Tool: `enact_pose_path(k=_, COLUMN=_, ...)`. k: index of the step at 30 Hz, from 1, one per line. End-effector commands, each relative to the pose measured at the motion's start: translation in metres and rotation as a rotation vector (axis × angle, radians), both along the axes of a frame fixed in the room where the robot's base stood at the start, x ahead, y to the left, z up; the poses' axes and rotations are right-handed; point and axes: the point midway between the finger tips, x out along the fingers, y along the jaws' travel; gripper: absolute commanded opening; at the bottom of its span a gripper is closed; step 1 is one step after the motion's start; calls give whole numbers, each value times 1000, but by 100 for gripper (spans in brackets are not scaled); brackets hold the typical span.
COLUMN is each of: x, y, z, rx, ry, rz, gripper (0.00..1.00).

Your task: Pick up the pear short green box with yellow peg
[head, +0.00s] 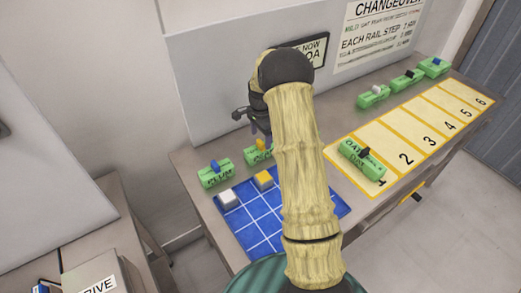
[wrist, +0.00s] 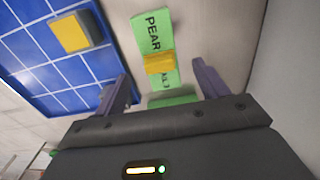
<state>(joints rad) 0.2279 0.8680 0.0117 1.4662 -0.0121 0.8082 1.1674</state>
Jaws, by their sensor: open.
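The pear short green box (wrist: 152,30) with its yellow peg (wrist: 159,63) lies on the table in the wrist view, its printed "PEAR" facing up. In the head view the box (head: 256,158) is partly hidden behind my arm. My gripper (wrist: 158,92) is open, with one finger on each side of the box's line. The peg appears between and a little beyond the fingertips. I cannot tell how high the fingers are above the box. In the head view my gripper (head: 255,122) is over the back of the table and mostly hidden by my arm.
A blue gridded mat (head: 262,235) holds a white block (head: 227,198) and a yellow block (head: 264,180). A green box with a blue peg (head: 215,173) is left of the pear box. More green boxes (head: 373,96) stand by the numbered yellow strip (head: 425,125). A wall panel (head: 200,85) rises behind.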

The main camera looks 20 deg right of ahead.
Motion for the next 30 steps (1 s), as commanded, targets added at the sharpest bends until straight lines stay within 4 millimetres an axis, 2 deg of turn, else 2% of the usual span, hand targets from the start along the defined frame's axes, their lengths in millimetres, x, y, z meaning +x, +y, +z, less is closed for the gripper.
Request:
enact_pose_path(k=5, x=0, y=0, z=-19, rx=1, ry=1, rz=1, gripper=73)
enact_pose_path(k=17, x=0, y=0, z=-23, rx=0, ry=0, rz=2, gripper=73)
enact_pose_path(k=27, x=-1, y=2, z=-64, rx=1, ry=1, rz=1, gripper=73)
enact_pose_path(k=30, x=-1, y=2, z=-71, rx=0, ry=0, rz=1, gripper=73)
